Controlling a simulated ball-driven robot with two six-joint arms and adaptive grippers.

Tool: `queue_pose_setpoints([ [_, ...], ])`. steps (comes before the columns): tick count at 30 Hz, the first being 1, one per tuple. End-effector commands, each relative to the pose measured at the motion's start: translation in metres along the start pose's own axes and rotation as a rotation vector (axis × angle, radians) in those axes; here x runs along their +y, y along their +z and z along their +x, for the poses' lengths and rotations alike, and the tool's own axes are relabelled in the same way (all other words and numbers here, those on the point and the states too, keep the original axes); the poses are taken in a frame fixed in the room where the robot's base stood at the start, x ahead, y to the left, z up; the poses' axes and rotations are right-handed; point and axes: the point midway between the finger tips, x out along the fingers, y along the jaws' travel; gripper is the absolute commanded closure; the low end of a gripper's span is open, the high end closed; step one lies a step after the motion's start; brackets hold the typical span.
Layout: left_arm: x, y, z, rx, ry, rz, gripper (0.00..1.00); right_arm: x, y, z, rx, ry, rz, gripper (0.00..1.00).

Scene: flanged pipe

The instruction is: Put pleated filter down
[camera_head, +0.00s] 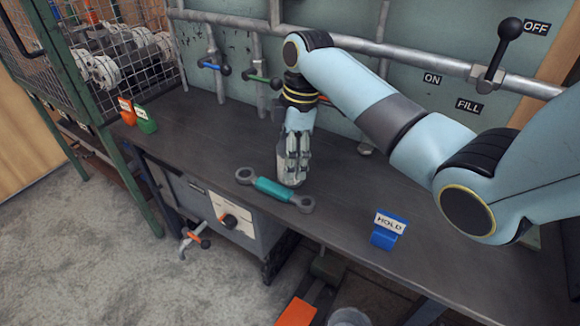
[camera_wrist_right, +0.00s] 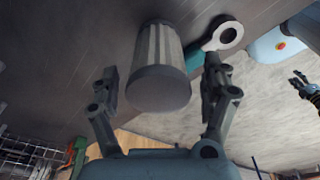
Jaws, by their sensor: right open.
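The pleated filter (camera_wrist_right: 158,62) is a pale grey ribbed cylinder with a darker end cap. In the wrist view it stands against the dark bench top, between the fingers of my right gripper (camera_wrist_right: 161,84). The fingers are open, with a visible gap on each side of the filter. In the head view my right gripper (camera_head: 292,158) points down at the bench, and the filter is mostly hidden behind it. A small dark gripper, apparently my left (camera_wrist_right: 301,84), shows at the wrist view's right edge; its jaws are too small to judge.
A teal-handled link with ring ends (camera_head: 272,188) lies close beside the filter on the bench (camera_head: 340,205). A blue HOLD sign (camera_head: 386,233) stands to the right. Orange and green tags (camera_head: 146,121) and a wire cage (camera_head: 115,55) are left. Pipes and valve handles run behind.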

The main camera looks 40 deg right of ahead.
Motion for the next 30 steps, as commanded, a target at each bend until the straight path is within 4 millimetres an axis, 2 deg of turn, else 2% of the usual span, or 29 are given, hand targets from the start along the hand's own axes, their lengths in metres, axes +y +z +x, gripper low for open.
queue_pose_setpoints([
  [1, 0.001, 0.004, 0.007, -0.007, 0.0, 0.0, 0.6, 0.001, 0.002, 0.013, -0.001, -0.003, 0.001, 0.19],
  [4, 0.001, 0.008, 0.011, -0.012, 0.0, 0.001, 0.6, 0.0, 0.001, 0.028, 0.0, -0.003, 0.0, 0.19],
  [12, 0.001, 0.008, 0.011, -0.013, 0.0, 0.001, 0.6, 0.001, 0.001, 0.031, 0.001, 0.0, -0.001, 0.19],
  [26, 0.001, 0.008, 0.011, -0.012, 0.0, 0.001, 0.6, 0.001, 0.001, 0.031, 0.0, 0.0, 0.0, 0.79],
  [29, 0.001, 0.008, 0.011, -0.012, 0.0, 0.001, 0.6, 0.001, 0.001, 0.031, 0.0, 0.0, 0.0, 0.82],
  [30, 0.001, 0.008, 0.011, -0.012, 0.0, 0.001, 0.6, 0.001, 0.001, 0.031, 0.001, 0.0, 0.0, 0.88],
])
